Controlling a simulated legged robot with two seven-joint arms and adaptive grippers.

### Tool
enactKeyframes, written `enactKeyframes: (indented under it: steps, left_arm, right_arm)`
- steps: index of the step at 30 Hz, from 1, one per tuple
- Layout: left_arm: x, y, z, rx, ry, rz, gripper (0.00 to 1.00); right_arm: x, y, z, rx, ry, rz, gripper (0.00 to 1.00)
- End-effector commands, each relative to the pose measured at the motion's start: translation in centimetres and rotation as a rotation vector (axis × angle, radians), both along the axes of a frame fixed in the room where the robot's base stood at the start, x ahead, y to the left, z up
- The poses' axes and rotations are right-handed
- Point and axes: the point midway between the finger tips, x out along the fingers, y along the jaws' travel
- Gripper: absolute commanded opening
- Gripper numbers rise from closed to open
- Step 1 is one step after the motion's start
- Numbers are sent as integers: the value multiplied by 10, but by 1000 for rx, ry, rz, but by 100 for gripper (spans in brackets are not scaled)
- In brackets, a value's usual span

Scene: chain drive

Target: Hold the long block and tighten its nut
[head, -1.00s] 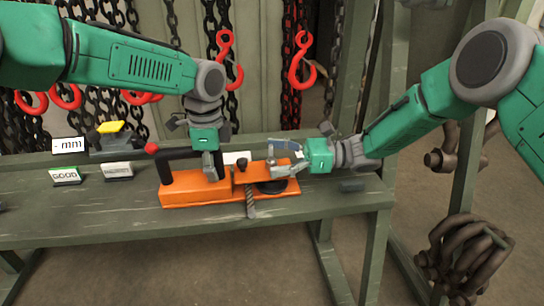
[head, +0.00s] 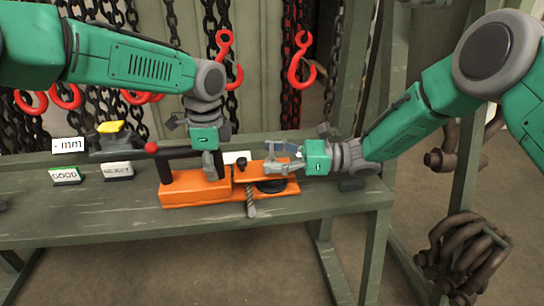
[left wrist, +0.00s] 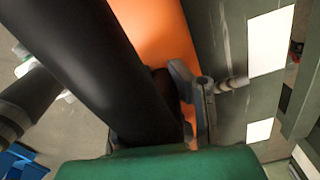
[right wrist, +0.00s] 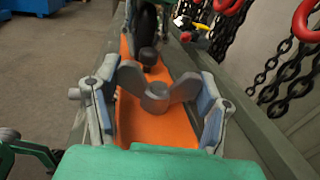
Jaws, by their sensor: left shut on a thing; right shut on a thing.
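The nut is a grey wing nut (right wrist: 156,92) on the block's right part. My right gripper (right wrist: 157,105) comes in from the right and is shut around its wings, one finger on each side. In the head view my right gripper (head: 283,160) hides most of the nut.
GOOD (head: 66,176) and REJECT (head: 117,170) signs and a yellow-topped device (head: 110,137) stand at the left of the bench (head: 110,220). A twisted rod (head: 250,203) juts over the block's front. Chains and red hooks (head: 302,62) hang behind.

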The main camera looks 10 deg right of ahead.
Motion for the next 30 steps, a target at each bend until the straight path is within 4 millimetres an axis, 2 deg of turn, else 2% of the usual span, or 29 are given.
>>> enactKeyframes:
  steps: [18, 30]
  left_arm:
    - [0, -1, 1, -4, 1, -2, 0]
    - [-1, -3, 1, -4, 1, -2, 0]
  right_arm:
    - [-2, 5, -1, -9, 9, -483, 35]
    - [0, 2, 0, -3, 5, -691, 35]
